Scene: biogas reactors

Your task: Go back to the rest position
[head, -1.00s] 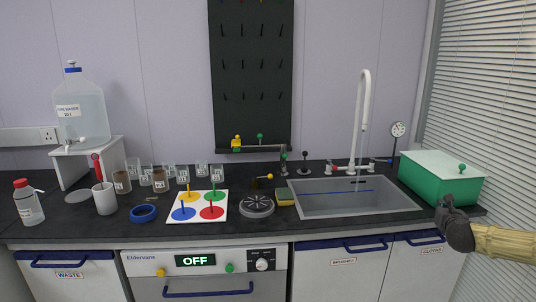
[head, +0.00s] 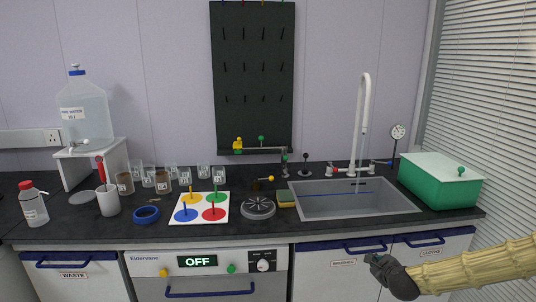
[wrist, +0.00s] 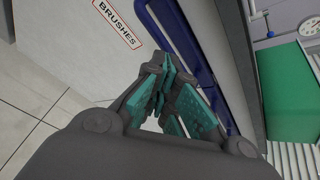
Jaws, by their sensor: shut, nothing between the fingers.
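My gripper (head: 377,258) is at the lower right of the head view, in front of the cupboard doors and below the worktop edge. Its fingers are together and hold nothing. In the wrist view the teal-padded fingertips (wrist: 163,75) meet in front of the drawer labelled BRUSHES (wrist: 115,25) and its blue handle (wrist: 185,60). I cannot tell whether they touch the handle.
The sink (head: 350,210) and the green box with a white lid (head: 440,185) stand above on the worktop. A board with coloured discs (head: 175,218), beakers and a bottle (head: 33,206) are to the left. Window blinds (head: 490,130) are at the right. Floor shows in the wrist view.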

